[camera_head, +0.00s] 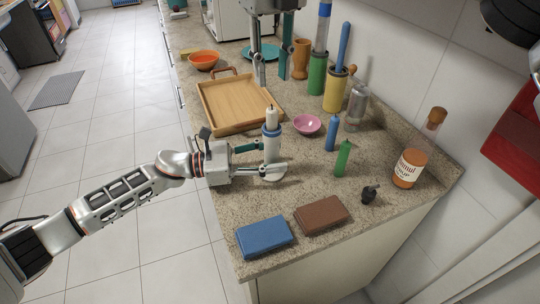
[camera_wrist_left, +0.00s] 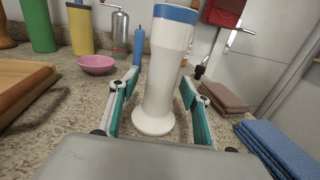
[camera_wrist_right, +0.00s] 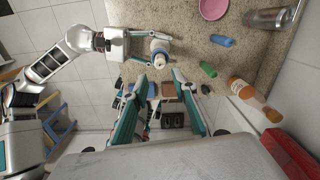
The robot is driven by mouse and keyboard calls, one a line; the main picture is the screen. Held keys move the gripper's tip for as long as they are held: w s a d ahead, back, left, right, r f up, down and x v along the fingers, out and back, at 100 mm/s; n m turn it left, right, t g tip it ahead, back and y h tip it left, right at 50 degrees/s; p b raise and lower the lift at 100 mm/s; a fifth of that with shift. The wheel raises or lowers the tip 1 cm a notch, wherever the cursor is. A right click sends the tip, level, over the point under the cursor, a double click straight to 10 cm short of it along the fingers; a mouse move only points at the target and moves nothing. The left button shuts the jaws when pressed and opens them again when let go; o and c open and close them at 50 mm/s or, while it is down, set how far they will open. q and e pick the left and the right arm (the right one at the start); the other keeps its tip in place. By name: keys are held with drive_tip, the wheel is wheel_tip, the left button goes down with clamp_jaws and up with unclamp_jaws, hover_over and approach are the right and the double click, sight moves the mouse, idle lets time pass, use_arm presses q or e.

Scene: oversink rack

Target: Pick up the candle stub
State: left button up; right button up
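The candle stub (camera_head: 271,115) is a short white piece with a dark tip. It stands upright in the top of a tall white holder (camera_head: 271,152) with a blue rim, on the counter. In the left wrist view the holder (camera_wrist_left: 160,75) shows, but its top is cut off. My left gripper (camera_head: 273,156) has its fingers open on either side of the holder's lower part; contact is unclear. In the right wrist view the stub (camera_wrist_right: 159,60) is seen from above, beyond the fingertips.
A wooden tray (camera_head: 212,100) lies behind the holder. A pink bowl (camera_head: 307,125), blue bottle (camera_head: 332,133) and green bottle (camera_head: 342,158) stand to the right.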

sight(273, 110)
use_arm(q)
clamp_jaws()
use_arm(e)
drive_tip(key=shift+o, duration=1.3)
drive_tip(key=shift+s+d+f+m+t, duration=0.15)
drive_tip(key=shift+s+d+m+t, duration=0.15)
drive_tip(key=shift+d+t, duration=0.25)
drive_tip(key=shift+w+a+f+m+t+y, duration=0.1)
drive_tip(key=shift+a+f+m+t+y, duration=0.3)
drive_tip(key=shift+f, duration=1.4)
drive_tip(key=shift+w+d+f+t+y, duration=0.15)
drive_tip(key=shift+f+t, duration=0.5)
drive_tip(key=shift+f, duration=1.15)
drive_tip(key=shift+w+a+f+m+t+y, duration=0.1)
drive_tip(key=shift+a+f+m+t+y, duration=0.3)
drive_tip(key=shift+f, duration=1.4)
